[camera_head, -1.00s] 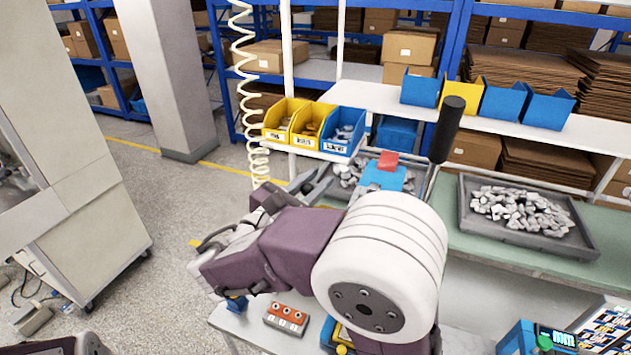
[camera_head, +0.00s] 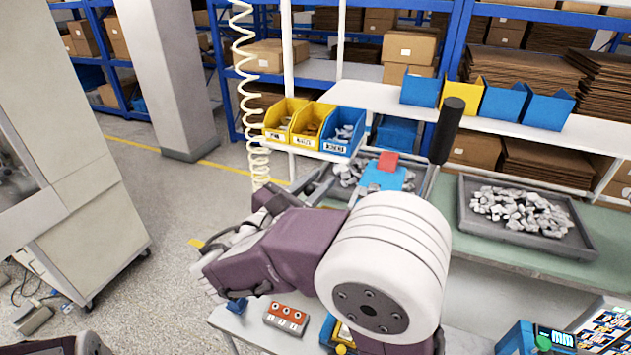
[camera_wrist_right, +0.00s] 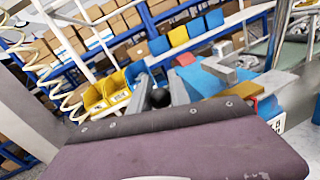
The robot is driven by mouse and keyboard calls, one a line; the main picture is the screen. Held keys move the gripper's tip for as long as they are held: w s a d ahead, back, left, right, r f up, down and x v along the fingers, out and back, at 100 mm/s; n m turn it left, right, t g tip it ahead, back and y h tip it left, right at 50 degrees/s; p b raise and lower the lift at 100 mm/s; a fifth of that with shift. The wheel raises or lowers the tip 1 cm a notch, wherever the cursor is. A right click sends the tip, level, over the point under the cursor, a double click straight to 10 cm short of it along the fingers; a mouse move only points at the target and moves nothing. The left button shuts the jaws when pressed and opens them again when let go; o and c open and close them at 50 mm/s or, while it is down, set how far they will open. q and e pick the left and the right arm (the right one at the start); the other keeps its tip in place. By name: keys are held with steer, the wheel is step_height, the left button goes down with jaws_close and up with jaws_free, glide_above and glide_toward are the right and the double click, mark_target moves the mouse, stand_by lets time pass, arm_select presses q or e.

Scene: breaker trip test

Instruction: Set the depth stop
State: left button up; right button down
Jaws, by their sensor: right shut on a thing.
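My right gripper (camera_wrist_right: 161,92) is shut on a black round knob (camera_wrist_right: 160,98), which shows between its two grey fingers in the wrist view. In the head view my right arm covers most of this hand and hides the knob. Beyond the hand stands a fixture with a blue block (camera_head: 383,179) and a red piece (camera_head: 388,160) on top. The blue block also shows in the wrist view (camera_wrist_right: 205,82), to the right of the fingers. A lever with a black handle (camera_head: 447,130) rises to the right of the fixture. My left gripper is out of view.
A grey tray of metal parts (camera_head: 590,246) sits on the green bench right of the lever. Yellow and blue bins (camera_head: 343,131) hang behind the fixture. An orange-red block with round sockets (camera_head: 286,317) and a blue device with a screen (camera_head: 530,340) are in front. A coiled hose (camera_head: 256,105) hangs left.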

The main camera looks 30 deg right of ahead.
steer(key=shift+s+d, duration=0.55)
steer(key=shift+s, duration=0.05)
steer(key=c, duration=1.3)
jaws_free()
steer(key=shift+w, duration=0.1)
steer(key=shift+c, duration=0.2)
steer(key=shift+o, duration=0.7)
steer(key=shift+w, duration=0.2)
steer(key=v, duration=0.3)
steer(key=b+v, duration=0.1)
steer(key=v, duration=0.1)
steer(key=b+v, duration=0.1)
steer(key=v, duration=0.2)
steer(key=shift+w+a+f, duration=0.1)
steer(key=shift+a, duration=0.5)
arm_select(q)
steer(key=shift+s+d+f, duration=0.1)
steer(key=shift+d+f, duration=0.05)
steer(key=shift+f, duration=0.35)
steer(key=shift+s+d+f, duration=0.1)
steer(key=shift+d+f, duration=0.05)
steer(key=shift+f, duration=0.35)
arm_select(e)
steer(key=shift+s, duration=0.2)
